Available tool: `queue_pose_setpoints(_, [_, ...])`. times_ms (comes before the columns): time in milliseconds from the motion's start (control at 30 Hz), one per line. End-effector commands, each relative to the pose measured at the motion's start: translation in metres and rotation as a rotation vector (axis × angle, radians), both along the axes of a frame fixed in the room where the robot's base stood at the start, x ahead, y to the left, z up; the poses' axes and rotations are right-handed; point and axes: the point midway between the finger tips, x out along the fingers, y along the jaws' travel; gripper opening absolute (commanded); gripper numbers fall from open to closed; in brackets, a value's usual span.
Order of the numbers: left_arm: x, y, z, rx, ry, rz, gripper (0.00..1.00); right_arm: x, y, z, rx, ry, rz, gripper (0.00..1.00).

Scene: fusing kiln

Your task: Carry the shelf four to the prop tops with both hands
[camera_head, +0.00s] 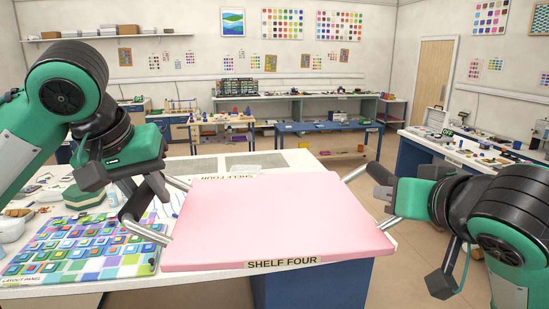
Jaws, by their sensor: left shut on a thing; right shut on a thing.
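Shelf four (275,215) is a flat pink slab with a "SHELF FOUR" label on its front edge. It spans between my two grippers and looks roughly level, in front of and over the white table. My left gripper (160,205) is shut at the slab's left side, by metal bars there. My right gripper (372,190) is shut at its right side, also by metal bars. The exact grip points are partly hidden by the gripper bodies. I cannot make out any prop tops.
A layout panel (85,250) of coloured glass squares lies on the white table (75,292) at left. Workbenches line the back and right; open floor lies between.

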Motion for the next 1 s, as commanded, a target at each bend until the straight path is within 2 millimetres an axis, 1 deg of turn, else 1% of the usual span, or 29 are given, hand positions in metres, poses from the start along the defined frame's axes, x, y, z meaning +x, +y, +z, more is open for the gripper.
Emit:
queue_pose_setpoints(33, [0.000,0.003,0.001,0.003,0.000,0.009,0.00,0.000,-0.003,0.002,0.001,-0.003,-0.010,0.00])
queue_pose_setpoints(167, [0.000,0.003,0.001,0.003,0.000,0.008,0.00,0.000,-0.003,0.001,0.001,-0.002,-0.010,0.00])
queue_pose_setpoints(367, [0.003,0.003,-0.006,0.003,0.001,0.009,0.00,0.003,-0.003,-0.006,0.001,0.000,-0.011,0.00])
queue_pose_setpoints(1000, [0.024,0.003,-0.059,0.004,0.001,0.008,0.00,0.024,-0.003,-0.059,-0.001,0.001,-0.012,0.00])
